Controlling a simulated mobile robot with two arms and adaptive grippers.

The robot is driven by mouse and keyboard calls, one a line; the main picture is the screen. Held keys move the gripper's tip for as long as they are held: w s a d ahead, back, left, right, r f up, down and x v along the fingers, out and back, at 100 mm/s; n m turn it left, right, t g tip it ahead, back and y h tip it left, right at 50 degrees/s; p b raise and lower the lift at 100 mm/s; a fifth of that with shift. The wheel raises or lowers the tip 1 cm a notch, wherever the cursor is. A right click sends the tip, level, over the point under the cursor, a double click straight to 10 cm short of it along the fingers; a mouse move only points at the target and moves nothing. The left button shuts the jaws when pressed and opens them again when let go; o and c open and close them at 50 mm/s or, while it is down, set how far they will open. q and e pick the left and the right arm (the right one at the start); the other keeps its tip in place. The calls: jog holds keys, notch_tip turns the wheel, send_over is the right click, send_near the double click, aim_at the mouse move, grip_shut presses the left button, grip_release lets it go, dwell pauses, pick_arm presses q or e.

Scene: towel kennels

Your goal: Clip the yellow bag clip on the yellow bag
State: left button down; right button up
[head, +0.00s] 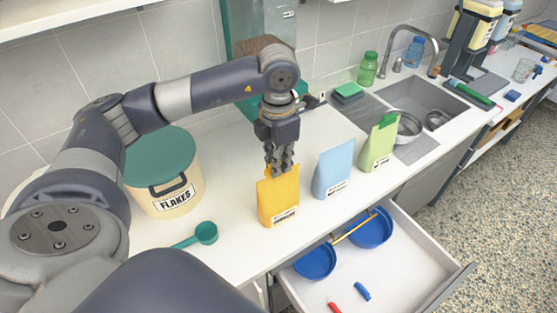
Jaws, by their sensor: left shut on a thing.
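The yellow bag (279,200) stands upright on the white counter, its label facing the front. My left gripper (279,170) points down at the top edge of this bag, with its fingers shut. A bit of yellow, which looks like the yellow bag clip (267,169), shows beside the fingers at the bag's top. The fingers hide most of it, so I cannot tell how far it sits over the bag's edge. My right gripper is not in view.
A blue bag (333,174) and a green bag (379,147) with a green clip (389,121) stand to the right. The open drawer (405,268) below holds blue bowls, a red clip (334,307) and a blue clip (362,291). A flakes bin (163,175) and green scoop (205,233) are left.

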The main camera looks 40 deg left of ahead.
pick_arm(q)
jog(key=shift+s, duration=0.1)
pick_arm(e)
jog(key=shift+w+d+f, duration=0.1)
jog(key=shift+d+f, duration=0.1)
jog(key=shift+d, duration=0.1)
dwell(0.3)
pick_arm(q)
jog(key=shift+f+b, duration=0.1)
jog(key=shift+b, duration=0.35)
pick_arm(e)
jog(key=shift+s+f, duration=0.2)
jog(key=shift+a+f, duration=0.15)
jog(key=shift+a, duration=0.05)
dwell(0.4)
pick_arm(q)
jog(key=shift+f+b, duration=0.4)
jog(key=shift+b, duration=0.2)
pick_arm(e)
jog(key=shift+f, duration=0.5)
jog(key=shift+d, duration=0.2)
pick_arm(q)
jog(key=shift+f+b, duration=0.5)
jog(key=shift+b, duration=0.3)
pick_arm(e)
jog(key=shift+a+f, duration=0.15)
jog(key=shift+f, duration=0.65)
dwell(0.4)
